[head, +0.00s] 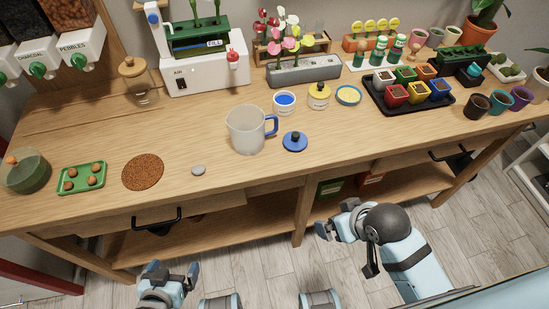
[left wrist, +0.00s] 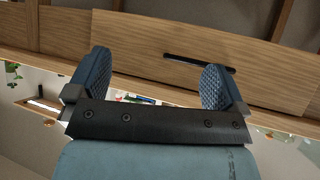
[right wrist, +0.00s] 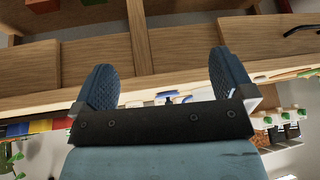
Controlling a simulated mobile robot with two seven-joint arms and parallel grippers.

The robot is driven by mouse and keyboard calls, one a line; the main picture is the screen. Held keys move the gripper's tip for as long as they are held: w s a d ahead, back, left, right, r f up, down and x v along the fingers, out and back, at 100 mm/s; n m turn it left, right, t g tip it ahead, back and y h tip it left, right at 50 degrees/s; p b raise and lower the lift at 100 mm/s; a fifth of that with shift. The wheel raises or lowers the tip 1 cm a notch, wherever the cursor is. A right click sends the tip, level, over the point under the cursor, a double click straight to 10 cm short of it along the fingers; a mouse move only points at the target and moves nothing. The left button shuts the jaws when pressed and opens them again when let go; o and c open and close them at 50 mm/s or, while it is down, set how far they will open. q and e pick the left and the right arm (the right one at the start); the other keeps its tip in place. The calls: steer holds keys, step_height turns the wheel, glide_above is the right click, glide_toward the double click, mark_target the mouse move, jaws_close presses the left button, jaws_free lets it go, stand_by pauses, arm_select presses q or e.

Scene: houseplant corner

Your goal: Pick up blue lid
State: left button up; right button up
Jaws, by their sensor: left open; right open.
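The blue lid (head: 295,141) with a dark knob lies flat on the wooden table, just right of the clear measuring jug (head: 246,130) with a blue handle. An open jar with blue contents (head: 284,103) stands behind it. My left gripper (head: 172,272) is open and empty in front of the table, below the tabletop; its two fingers show apart in the left wrist view (left wrist: 155,80). My right gripper (head: 337,225) is also in front of the table, below its edge; its fingers show apart and empty in the right wrist view (right wrist: 161,80). Neither touches the lid.
A yellow-lidded jar (head: 319,96) and a yellow-filled dish (head: 348,96) stand behind the lid. A black tray (head: 409,109) of colourful pots is to the right. A grey stone (head: 198,170) lies left. The tabletop in front of the lid is clear. Drawer handles (head: 157,222) stick out in front.

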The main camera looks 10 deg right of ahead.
steer(key=w+a+r+n+g+y+b, duration=0.1)
steer(key=w+a+r+g+y, duration=0.1)
steer(key=w+a, duration=0.4)
step_height(320, 180, up, 12)
steer(key=m+g+h, duration=0.1)
steer(key=g+h, duration=0.2)
steer(key=h, duration=0.1)
glide_above(297, 135)
step_height(297, 135, down, 8)
steer(key=shift+w+r+b, duration=0.15)
steer(key=shift+r+b, duration=0.1)
steer(key=shift+b, duration=0.25)
step_height(297, 135, down, 6)
steer(key=shift+r, duration=0.1)
steer(key=shift+s, duration=0.2)
steer(key=c, duration=0.9)
arm_select(q)
steer(key=f, duration=0.1)
steer(key=w+d+f, duration=0.1)
steer(key=shift+w+d+f, duration=0.2)
steer(key=shift+w+f, duration=0.05)
steer(key=shift+f, duration=0.15)
arm_select(e)
steer(key=shift+c, duration=0.2)
